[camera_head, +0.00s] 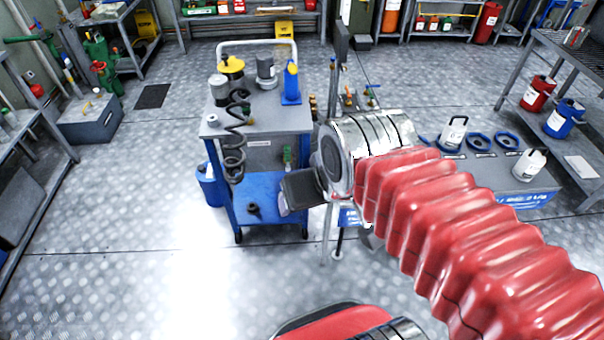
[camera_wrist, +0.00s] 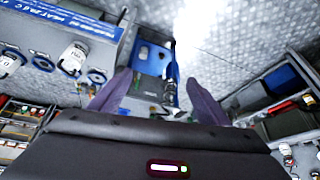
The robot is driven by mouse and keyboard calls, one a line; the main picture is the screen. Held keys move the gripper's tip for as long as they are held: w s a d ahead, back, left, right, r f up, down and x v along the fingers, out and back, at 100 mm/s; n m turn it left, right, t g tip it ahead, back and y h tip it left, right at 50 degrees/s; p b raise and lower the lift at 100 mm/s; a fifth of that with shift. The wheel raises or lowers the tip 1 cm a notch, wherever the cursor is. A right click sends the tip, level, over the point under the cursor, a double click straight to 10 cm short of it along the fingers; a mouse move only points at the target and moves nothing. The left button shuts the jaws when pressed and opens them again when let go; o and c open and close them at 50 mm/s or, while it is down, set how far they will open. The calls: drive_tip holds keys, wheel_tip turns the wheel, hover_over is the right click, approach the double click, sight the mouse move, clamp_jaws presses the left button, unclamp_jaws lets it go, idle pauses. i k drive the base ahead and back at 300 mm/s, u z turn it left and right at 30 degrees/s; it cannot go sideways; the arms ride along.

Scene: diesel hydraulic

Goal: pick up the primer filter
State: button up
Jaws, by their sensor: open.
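A cart with a grey top (camera_head: 262,122) and a blue lower shelf stands ahead, left of my arm in the head view. On its top are a grey cylinder (camera_head: 219,90), a yellow-capped part (camera_head: 231,67), another grey canister (camera_head: 266,72) and a blue-and-yellow part (camera_head: 291,85). I cannot tell for sure which is the primer filter. My gripper (camera_head: 298,190) is beside the cart's right side, below its top. In the wrist view my gripper (camera_wrist: 158,78) has its two fingers spread, with nothing clearly held. The cart's blue shelf (camera_wrist: 150,58) shows beyond them.
A black coiled hose (camera_head: 235,140) hangs at the cart's left front. A vertical post (camera_head: 335,80) stands close by its right side. A bench with white jugs and blue rings (camera_head: 478,141) is at right. The floor left and in front is clear.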

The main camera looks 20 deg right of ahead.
sight(454, 130)
drive_tip(key=k, duration=0.5)
drive_tip(key=z, duration=0.7)
drive_tip(key=i, duration=0.5)
drive_tip(key=z, duration=0.85)
